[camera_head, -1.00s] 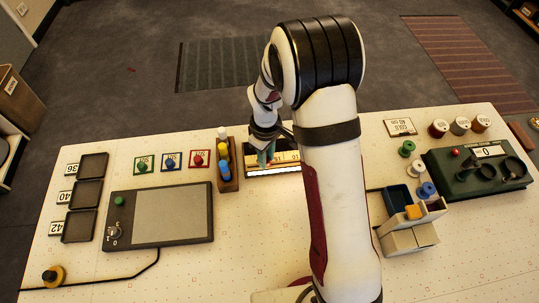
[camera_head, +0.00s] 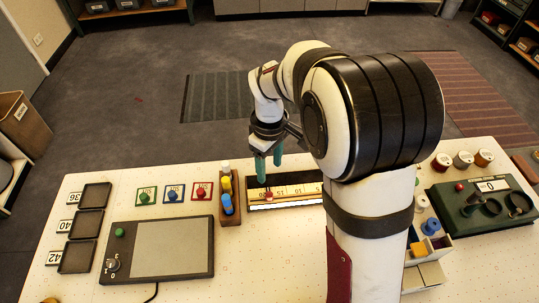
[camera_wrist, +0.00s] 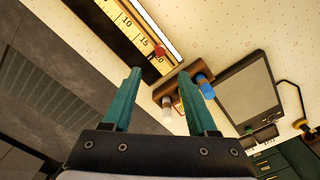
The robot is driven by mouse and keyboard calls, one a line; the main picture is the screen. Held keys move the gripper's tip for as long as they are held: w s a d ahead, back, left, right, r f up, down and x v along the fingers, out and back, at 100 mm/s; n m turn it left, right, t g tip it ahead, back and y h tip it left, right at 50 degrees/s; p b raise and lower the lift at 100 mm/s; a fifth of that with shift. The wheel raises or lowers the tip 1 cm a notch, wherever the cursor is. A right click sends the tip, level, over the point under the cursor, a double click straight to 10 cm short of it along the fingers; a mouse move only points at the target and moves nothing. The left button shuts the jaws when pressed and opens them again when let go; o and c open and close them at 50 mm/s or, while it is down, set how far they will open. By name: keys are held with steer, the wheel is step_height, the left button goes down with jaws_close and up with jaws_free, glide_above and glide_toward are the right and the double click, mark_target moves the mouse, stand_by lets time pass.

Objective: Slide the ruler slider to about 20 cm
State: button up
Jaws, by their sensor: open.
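The ruler (camera_head: 300,191) is a yellow scale with black numbers in a dark frame at the table's far edge. Its numbers grow to the left in the head view. The small red slider (camera_head: 268,196) sits near the scale's left end, past the 15 mark; the exact reading is too small to tell. In the wrist view the red slider (camera_wrist: 159,51) also lies just beyond the 15. My gripper (camera_head: 269,162) is open and empty, with teal fingers pointing down above the left part of the ruler, apart from the slider. Its fingers also show in the wrist view (camera_wrist: 160,85).
A wooden rack (camera_head: 228,198) with white, yellow and blue pegs stands close left of the ruler. A dark grey tablet (camera_head: 160,248) lies left of that. A beige drawer box (camera_head: 425,273) and a green device (camera_head: 480,208) stand at the right.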

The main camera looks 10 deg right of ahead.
step_height(320, 180, up, 4)
steer(key=shift+r, duration=0.15)
stand_by(0.3)
steer(key=s+d+r+m+y, duration=0.1)
steer(key=s+m, duration=0.6)
steer(key=s, duration=0.5)
steer(key=s+r+m, duration=0.1)
steer(key=s+m, duration=0.6)
steer(key=s, duration=0.6)
steer(key=shift+s+d+r+m+y, duration=0.15)
steer(key=shift+d+r+m+y, duration=0.15)
steer(key=shift+d+r+y, duration=0.1)
